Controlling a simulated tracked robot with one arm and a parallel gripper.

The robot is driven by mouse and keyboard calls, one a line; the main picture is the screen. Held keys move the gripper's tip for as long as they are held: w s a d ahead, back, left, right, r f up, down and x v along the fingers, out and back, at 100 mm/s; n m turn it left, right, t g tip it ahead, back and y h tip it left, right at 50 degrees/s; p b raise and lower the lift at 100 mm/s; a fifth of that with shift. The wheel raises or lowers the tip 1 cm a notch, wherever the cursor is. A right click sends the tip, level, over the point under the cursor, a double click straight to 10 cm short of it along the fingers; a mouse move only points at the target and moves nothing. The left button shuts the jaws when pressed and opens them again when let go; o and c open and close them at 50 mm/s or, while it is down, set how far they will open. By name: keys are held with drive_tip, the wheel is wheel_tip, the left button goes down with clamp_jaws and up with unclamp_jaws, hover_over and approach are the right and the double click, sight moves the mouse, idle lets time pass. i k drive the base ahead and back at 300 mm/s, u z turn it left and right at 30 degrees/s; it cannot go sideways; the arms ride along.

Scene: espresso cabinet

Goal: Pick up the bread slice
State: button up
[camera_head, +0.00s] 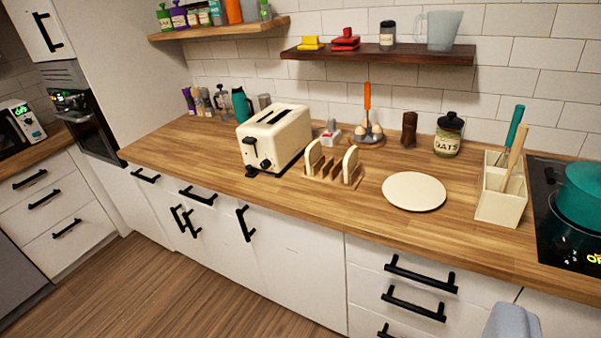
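A wooden rack (328,178) stands on the counter, right of the cream toaster (275,138). Two pale bread slices with brown crusts stand upright in it: a left bread slice (313,154) and a right bread slice (350,163), with a gap between them. No bread shows in the toaster's slots. A cream plate (414,191) lies empty to the right of the rack. No fingertips can be made out.
A cream utensil holder (503,193) and a teal pot (581,194) on the hob stand at the right. The counter (300,207) is clear in front of the rack.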

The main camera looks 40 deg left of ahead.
sight(313, 152)
drive_tip(key=k, duration=0.7)
drive_tip(key=u, duration=0.7)
drive_tip(key=i, duration=1.1)
drive_tip(key=u, duration=0.35)
drive_tip(key=i, duration=1.3)
drive_tip(key=z, duration=0.9)
drive_tip(key=i, duration=0.55)
drive_tip(key=z, duration=0.55)
